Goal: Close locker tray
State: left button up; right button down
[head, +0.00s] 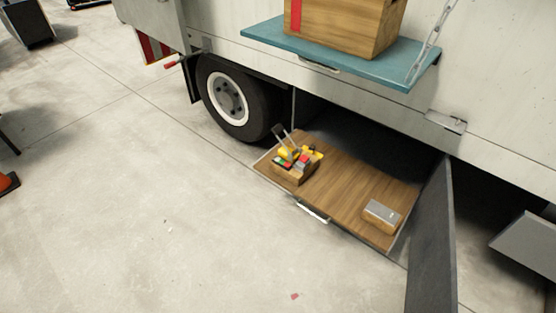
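The locker tray (333,198) is a wooden-floored tray pulled out from a dark locker opening (375,145) low in the truck's side. A light bar handle (312,212) is on its front edge. A small wooden box of tools (292,173) with yellow, red and green items sits on its left part. A grey-topped box (381,215) sits near its right front corner. Neither of my grippers is in view.
A dark locker door (433,240) stands open to the right of the tray. A truck wheel (233,99) is to the left. Above, a teal shelf (345,55) on a chain (431,40) bears a wooden crate (340,25). The concrete floor (150,210) in front is mostly clear.

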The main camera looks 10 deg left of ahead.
aim_at(371, 203)
jog(key=u, duration=0.5)
jog(key=i, duration=1.65)
jog(key=z, duration=0.3)
